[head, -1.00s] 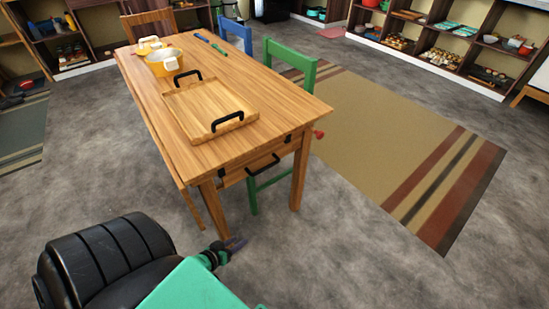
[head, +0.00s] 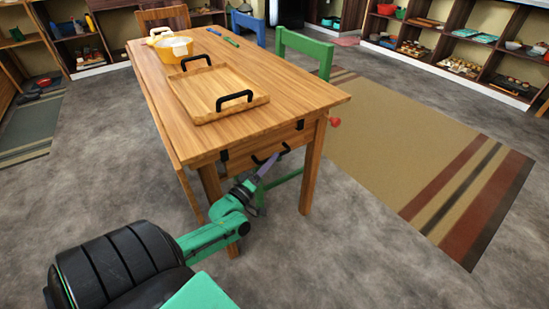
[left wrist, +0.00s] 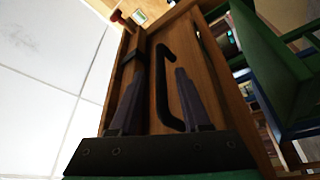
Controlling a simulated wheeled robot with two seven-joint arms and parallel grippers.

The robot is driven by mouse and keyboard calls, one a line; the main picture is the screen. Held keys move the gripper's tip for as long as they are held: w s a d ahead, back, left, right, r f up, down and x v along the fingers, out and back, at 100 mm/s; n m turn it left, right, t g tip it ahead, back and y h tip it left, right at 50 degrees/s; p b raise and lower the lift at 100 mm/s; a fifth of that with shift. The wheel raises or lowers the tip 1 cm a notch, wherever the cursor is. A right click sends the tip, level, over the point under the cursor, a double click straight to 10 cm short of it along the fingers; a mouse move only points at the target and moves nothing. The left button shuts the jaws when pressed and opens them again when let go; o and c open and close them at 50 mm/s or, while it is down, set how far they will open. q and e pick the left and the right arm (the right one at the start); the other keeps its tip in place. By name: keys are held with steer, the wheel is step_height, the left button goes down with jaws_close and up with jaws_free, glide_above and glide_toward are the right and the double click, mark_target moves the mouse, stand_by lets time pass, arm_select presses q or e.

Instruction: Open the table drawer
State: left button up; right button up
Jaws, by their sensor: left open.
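The wooden table (head: 300,98) has a drawer front (head: 243,154) under its near end, and the drawer looks shut. A black bar handle (head: 284,149) is on that front. My left gripper (head: 267,164) is at the handle and partly covers it in the head view. In the left wrist view the handle (left wrist: 161,92) lies between the two open fingers of the left gripper (left wrist: 161,76), in front of the wooden drawer front (left wrist: 152,60). I cannot tell whether the fingers touch it. My right gripper is not in view.
A wooden tray (head: 193,104) with black handles and a yellow pot (head: 173,50) stand on the table. A green chair (head: 305,48) is at its right side. A red knob (head: 335,121) sticks out near the right leg.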

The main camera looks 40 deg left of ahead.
arm_select(q)
steer(key=shift+x, duration=1.2)
jaws_close()
stand_by(0.5)
